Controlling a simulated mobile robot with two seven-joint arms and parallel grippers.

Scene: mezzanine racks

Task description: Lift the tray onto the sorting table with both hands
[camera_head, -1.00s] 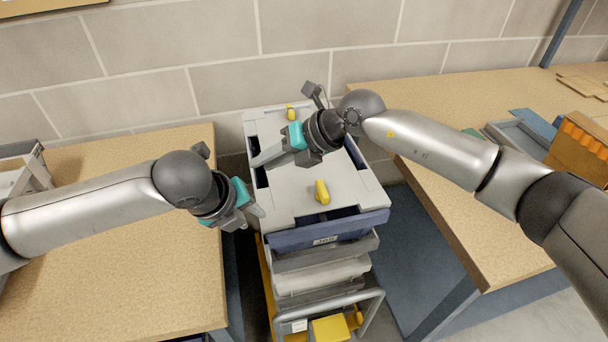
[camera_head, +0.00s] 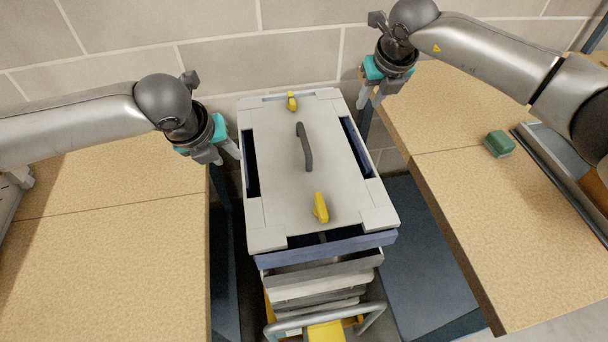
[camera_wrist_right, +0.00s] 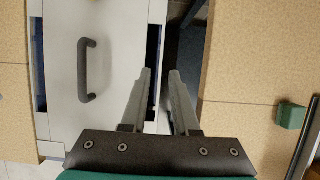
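A blue tray (camera_head: 330,249) is the top one of a stack between two tables. A pale grey lid (camera_head: 285,190) with a dark handle (camera_head: 304,147) and two yellow latches covers it. In the right wrist view the lid (camera_wrist_right: 110,60) shows at left with its handle (camera_wrist_right: 84,70). My left gripper (camera_head: 226,154) is beside the lid's left edge, fingers apart and empty. My right gripper (camera_head: 370,99) is beyond the lid's far right side, apart from it. In the right wrist view its fingers (camera_wrist_right: 160,72) are apart with nothing between them.
Wood-topped tables stand at left (camera_head: 110,250) and right (camera_head: 500,240); I cannot tell which is the sorting table. A green block (camera_head: 499,143) and a grey tray edge lie on the right one. A block wall (camera_head: 250,60) closes the back. More trays and a cart rail (camera_head: 370,318) are below.

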